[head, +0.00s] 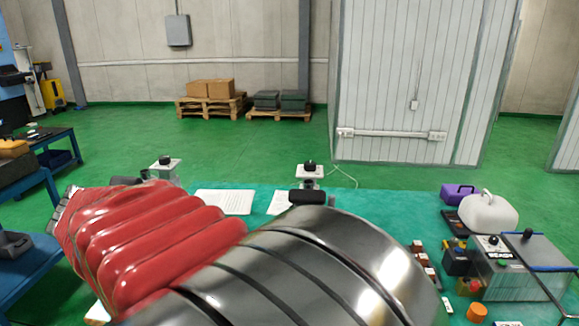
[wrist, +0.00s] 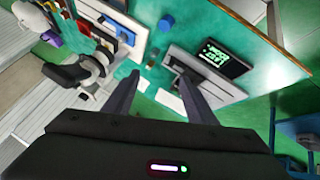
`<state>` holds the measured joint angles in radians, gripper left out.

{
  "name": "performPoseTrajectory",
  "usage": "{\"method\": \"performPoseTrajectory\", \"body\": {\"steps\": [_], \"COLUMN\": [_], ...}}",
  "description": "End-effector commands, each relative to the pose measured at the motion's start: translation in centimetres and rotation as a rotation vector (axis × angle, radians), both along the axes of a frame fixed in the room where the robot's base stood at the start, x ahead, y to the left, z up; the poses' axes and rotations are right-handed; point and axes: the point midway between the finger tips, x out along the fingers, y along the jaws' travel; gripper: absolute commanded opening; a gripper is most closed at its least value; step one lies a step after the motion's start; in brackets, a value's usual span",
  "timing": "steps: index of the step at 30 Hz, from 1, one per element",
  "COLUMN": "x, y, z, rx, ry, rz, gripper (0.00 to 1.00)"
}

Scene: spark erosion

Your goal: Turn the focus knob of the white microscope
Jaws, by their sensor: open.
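My gripper (wrist: 159,78) is open and empty in the wrist view, its two dark fingers pointing over the green bench top. A white and black device (wrist: 88,72) stands left of the fingers, apart from them; it may be the white microscope, but I cannot tell for sure. No focus knob can be made out on it. In the head view my arm covers the middle of the bench and hides my gripper. Two white devices with black tops show behind the arm, one at centre (head: 310,172) and one at left (head: 164,168); I cannot tell whether either is the microscope.
A dark screen with green text (wrist: 222,58) lies right of the fingers, and a blue object (wrist: 166,22) lies beyond. In the head view, a white rounded case (head: 488,212), a grey box with a black knob (head: 530,262) and small blocks crowd the bench's right side.

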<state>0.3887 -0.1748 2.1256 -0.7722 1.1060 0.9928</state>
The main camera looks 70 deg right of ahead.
Motion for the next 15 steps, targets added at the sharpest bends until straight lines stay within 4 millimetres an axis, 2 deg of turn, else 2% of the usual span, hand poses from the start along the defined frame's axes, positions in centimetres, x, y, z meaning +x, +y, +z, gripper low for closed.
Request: {"method": "performPoseTrajectory", "body": {"steps": [1,3,15], "x": [0.1,0.1,-1.1], "y": [2.0,4.7,19.9], "z": [-0.1,-0.5,-2.3], "rx": [0.035,0.087,0.319], "ry": [-0.005,-0.005,-0.051], "rz": [0.062,0.15,0.706], "gripper": [0.51,0.51,0.51]}}
